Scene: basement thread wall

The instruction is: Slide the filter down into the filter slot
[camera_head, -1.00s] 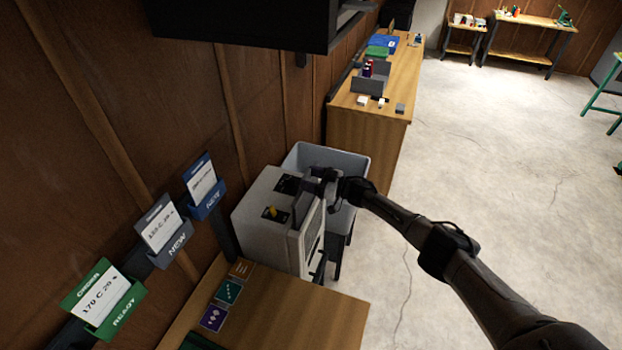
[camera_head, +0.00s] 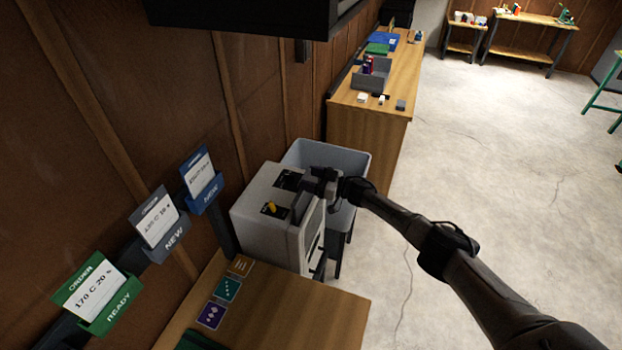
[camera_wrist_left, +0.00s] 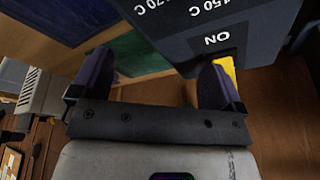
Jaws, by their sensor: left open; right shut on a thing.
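The machine is a pale grey box (camera_head: 257,222) against the wood wall, with a yellow switch (camera_head: 271,208) on top. A dark grey flat panel, apparently the filter (camera_head: 303,203), stands upright at the top front edge of the machine. My right gripper (camera_head: 315,184) is shut on its upper part. The gripper hides part of it, and I cannot tell how deep it sits in the slot. My left gripper (camera_wrist_left: 157,80) shows only in the left wrist view, open and empty, near a dark panel (camera_wrist_left: 205,25) marked 150 C, 170 C and ON.
A grey bin (camera_head: 350,160) stands behind the machine. A wooden table (camera_head: 300,312) is in front, and a long workbench (camera_head: 370,120) with small items is beyond. Card holders (camera_head: 158,225) line the wall at left. Open concrete floor lies at right.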

